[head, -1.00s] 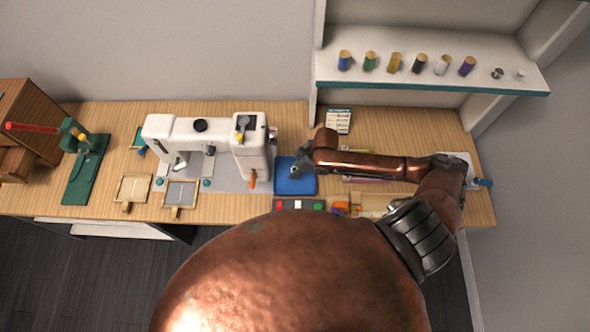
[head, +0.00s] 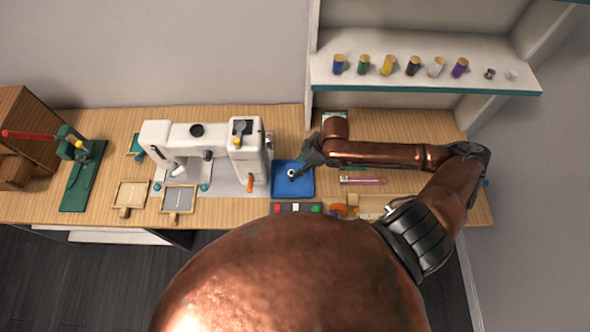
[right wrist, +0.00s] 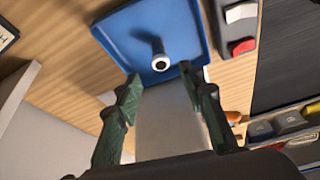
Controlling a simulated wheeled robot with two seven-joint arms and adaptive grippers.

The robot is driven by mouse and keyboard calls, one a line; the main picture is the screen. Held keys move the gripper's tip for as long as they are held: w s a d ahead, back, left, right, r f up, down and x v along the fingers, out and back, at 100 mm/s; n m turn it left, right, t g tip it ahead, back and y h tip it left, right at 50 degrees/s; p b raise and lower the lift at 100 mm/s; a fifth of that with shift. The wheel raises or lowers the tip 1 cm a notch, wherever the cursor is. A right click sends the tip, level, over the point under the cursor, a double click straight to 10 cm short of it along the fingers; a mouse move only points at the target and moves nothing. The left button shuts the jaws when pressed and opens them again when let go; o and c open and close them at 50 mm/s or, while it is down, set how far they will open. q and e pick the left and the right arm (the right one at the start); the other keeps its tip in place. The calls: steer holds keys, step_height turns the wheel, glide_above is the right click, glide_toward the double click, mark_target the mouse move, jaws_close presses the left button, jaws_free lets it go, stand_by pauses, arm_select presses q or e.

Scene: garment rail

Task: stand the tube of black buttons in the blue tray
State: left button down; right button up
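The tube of black buttons (head: 291,174) stands on its own in the blue tray (head: 308,187), with its pale round end and dark centre facing up. In the right wrist view, the tube (right wrist: 160,60) looks upright on the floor of the blue tray (right wrist: 120,32), clear of the tray walls. My right gripper (head: 303,162) is at the tray's upper right edge in the head view. In the right wrist view its green fingers (right wrist: 160,76) are spread apart, with nothing held between them and the tube just beyond their tips. My left gripper is out of view.
A white sewing machine (head: 248,160) stands close left of the tray. A box with coloured keys (head: 298,208) lies along its front edge. A shelf (head: 425,80) with several thread spools overhangs the back right. A pink-edged strip (head: 362,181) lies right of the tray.

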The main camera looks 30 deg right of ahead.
steer(key=shift+v, duration=1.85)
